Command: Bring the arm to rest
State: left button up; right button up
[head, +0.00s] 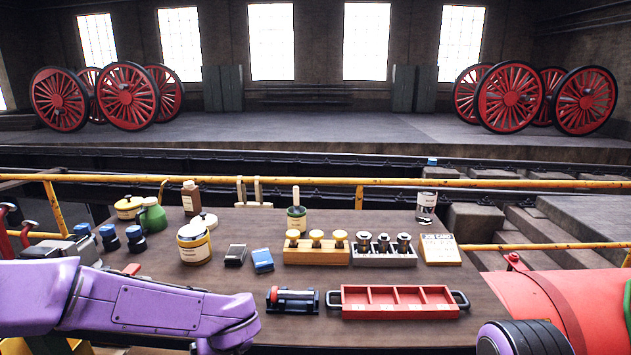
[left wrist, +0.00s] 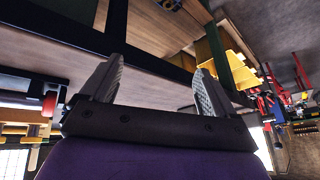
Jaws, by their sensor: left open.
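My left arm (head: 150,305) is purple and comes in from the left in the head view, reaching across the front left of the workbench (head: 220,282). Its gripper is hidden below the bottom edge of that view. In the left wrist view my left gripper (left wrist: 155,90) shows its two grey fingers apart, with nothing between them. Brown boards and dark beams lie beyond the fingers there. My right gripper does not show in either view.
A red tray (head: 395,311) and a small red-and-black stand (head: 292,300) sit near the bench's front. Jars, bottles and fittings stand behind. A red cylinder (head: 545,305) is at the right. A yellow rail (head: 420,183) runs behind the bench.

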pick_arm(q)
jog(key=s+a+f+y, duration=0.1)
jog(key=s+a+f, duration=0.2)
jog(key=s+f, duration=0.35)
jog(key=s+a+f+y, duration=0.1)
jog(key=s+a+f, duration=0.2)
jog(key=f, duration=0.6)
jog(key=s+a+f+h, duration=0.1)
jog(key=s+f, duration=0.3)
jog(key=s, duration=0.6)
jog(key=s+a+f+h, duration=0.1)
jog(key=s+a+f, duration=0.2)
jog(key=s, duration=0.7)
notch_tip(320, 180, down, 2)
jog(key=shift+s+a+f+n+g+h, duration=0.1)
jog(key=shift+s+a+n+g+h, duration=0.05)
jog(key=shift+n+g+h, duration=0.2)
